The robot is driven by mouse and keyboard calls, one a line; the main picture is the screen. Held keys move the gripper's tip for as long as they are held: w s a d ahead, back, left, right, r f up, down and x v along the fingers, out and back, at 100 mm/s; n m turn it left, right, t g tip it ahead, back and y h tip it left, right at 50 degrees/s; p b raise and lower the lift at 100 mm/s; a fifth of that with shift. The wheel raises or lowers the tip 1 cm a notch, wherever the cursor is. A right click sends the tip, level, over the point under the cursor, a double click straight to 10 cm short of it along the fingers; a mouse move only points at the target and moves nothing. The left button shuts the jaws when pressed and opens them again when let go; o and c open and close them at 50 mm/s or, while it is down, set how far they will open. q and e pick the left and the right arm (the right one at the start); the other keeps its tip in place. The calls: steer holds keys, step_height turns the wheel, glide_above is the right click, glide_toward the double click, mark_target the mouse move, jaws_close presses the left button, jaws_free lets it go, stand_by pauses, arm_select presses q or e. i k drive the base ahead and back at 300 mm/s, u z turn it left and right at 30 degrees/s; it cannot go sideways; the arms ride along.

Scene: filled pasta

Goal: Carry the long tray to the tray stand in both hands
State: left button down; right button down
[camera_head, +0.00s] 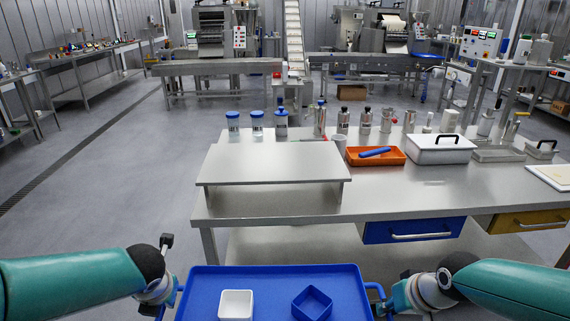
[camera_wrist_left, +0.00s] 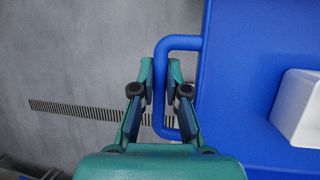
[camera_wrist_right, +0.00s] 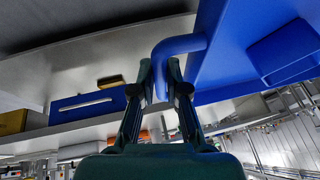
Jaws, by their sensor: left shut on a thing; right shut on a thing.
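The long blue tray (camera_head: 272,285) is at the bottom middle of the head view, in front of the table, its near part cut off. A white square dish (camera_head: 236,304) and a blue square dish (camera_head: 312,303) sit on it. My left gripper (camera_wrist_left: 161,75) is shut on the tray's left handle (camera_wrist_left: 182,43). My right gripper (camera_wrist_right: 159,70) is shut on the tray's right handle (camera_wrist_right: 183,44). A low, flat metal platform (camera_head: 273,163), apparently the tray stand, stands on the table's left end, ahead of the tray. Its top is bare.
The steel table (camera_head: 410,190) carries jars and bottles behind the platform. An orange tray (camera_head: 392,159) with a blue object and a white lidded box (camera_head: 440,150) stand to its right. A blue drawer (camera_head: 412,231) faces me. Open floor (camera_head: 115,190) lies left.

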mark_target(273, 159)
steer(key=u, duration=0.15)
steer(key=i, duration=0.9)
steer(key=z, duration=0.05)
